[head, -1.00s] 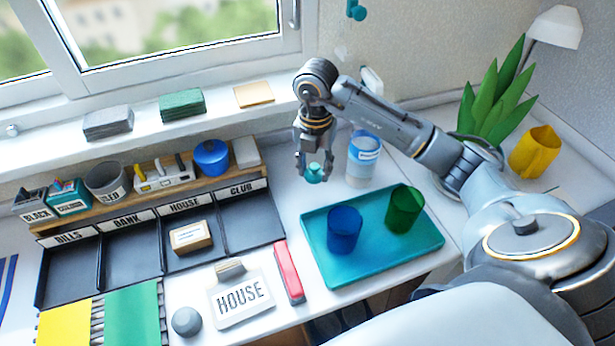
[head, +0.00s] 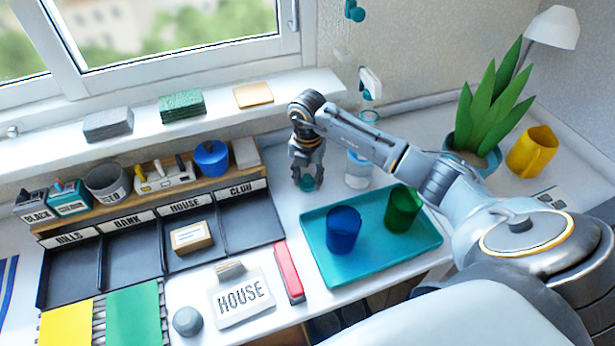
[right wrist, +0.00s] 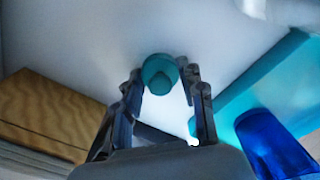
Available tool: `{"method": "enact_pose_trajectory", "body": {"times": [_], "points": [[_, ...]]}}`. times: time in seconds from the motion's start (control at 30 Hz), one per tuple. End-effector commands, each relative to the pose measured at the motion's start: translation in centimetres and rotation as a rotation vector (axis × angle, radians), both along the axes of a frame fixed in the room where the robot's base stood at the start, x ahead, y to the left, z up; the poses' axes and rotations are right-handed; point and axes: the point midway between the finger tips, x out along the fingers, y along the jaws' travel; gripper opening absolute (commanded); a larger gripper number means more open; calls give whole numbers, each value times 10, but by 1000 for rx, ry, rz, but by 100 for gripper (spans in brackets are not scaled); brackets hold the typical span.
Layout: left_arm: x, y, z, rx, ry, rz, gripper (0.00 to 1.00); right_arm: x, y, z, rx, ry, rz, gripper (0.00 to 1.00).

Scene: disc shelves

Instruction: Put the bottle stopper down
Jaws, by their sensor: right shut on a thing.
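The teal bottle stopper (head: 307,183) is low over the white table, between the fingertips of my right gripper (head: 306,180). In the right wrist view the round stopper (right wrist: 159,73) sits between the two fingertips (right wrist: 160,80), which are shut on it. I cannot tell whether its underside touches the table. A clear bottle with a blue and white label (head: 359,165) stands just right of the gripper, partly hidden behind my right arm. My left gripper is not in view.
A teal tray (head: 385,250) with a blue cup (head: 344,230) and a green cup (head: 403,209) lies in front. A wooden rack (head: 150,185) with black compartments stands left. A potted plant (head: 485,115) and a yellow mug (head: 532,152) are at the right. White table shows around the gripper.

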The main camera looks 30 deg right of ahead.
Motion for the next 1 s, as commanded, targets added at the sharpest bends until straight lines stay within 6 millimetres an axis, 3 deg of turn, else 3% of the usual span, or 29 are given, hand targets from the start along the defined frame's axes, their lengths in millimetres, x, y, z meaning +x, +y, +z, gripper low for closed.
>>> {"method": "enact_pose_trajectory", "body": {"times": [0.07,0.1,0.2,0.63,1.0], "points": [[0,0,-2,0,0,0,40,0,0,-3,0,0,0,27],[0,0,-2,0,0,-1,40,0,0,-3,0,0,0,42],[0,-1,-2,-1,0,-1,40,0,0,-3,0,0,0,62],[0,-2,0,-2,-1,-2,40,0,0,7,0,-2,0,62],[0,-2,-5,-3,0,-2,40,1,0,82,-1,-6,1,62]]}}
